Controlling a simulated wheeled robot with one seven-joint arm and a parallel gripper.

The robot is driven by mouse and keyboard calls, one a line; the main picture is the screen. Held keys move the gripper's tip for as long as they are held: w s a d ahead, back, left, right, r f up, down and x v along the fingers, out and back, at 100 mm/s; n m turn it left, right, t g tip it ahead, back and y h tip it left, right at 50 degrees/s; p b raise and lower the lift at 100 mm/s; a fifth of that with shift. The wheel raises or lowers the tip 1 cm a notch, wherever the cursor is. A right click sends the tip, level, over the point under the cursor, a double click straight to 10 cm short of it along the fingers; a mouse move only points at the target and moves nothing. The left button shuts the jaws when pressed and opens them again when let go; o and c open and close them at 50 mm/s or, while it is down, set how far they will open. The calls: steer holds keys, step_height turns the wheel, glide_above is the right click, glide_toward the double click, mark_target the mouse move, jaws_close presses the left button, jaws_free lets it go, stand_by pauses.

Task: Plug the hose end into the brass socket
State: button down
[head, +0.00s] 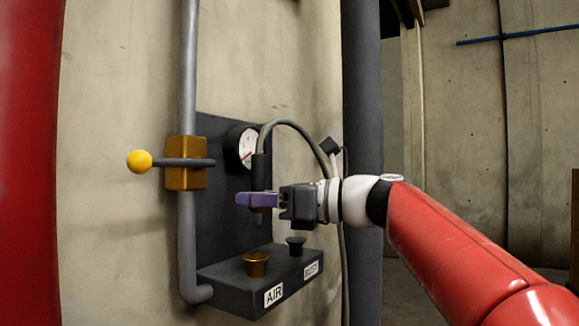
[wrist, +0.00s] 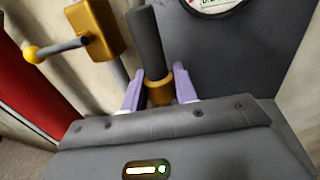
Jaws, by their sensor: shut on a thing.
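My gripper (head: 256,200) is shut on the hose end. The dark sleeve of the hose end (head: 259,172) stands upright above the purple fingers, and the grey hose arches from its top over to the right. In the wrist view, the purple fingers (wrist: 159,92) close on both sides of a brass collar (wrist: 159,91) below the dark sleeve. The brass socket (head: 256,264) is an open cup on the dark ledge, above the AIR label. The hose end is above the socket and apart from it, with a clear gap.
A dark second socket (head: 296,245) stands just right of the brass one on the ledge (head: 229,281). A gauge (head: 247,148) is on the panel behind. A brass valve (head: 183,176) with a yellow-knobbed lever (head: 139,161) is on the pipe at left.

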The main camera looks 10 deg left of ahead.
steer(key=shift+s+a+f, duration=0.1)
steer(key=shift+s+f, duration=0.2)
steer(key=shift+f, duration=0.2)
steer(key=b, duration=0.6)
glide_above(257, 272)
steer(key=w, duration=0.1)
steer(key=f, duration=0.5)
steer(key=shift+w+a+f, duration=0.1)
steer(key=shift+a+f, duration=0.1)
steer(key=shift+f, duration=0.05)
steer(key=shift+r+p, duration=0.1)
steer(key=shift+p, duration=0.55)
steer(key=shift+f+b, duration=0.5)
steer(key=shift+f, duration=0.25)
steer(key=c, duration=1.4)
jaws_free()
steer(key=shift+o, duration=0.2)
steer(key=s+d, duration=0.1)
steer(key=d, duration=1)
steer(key=shift+s+p, duration=0.3)
steer(key=shift+p, duration=0.15)
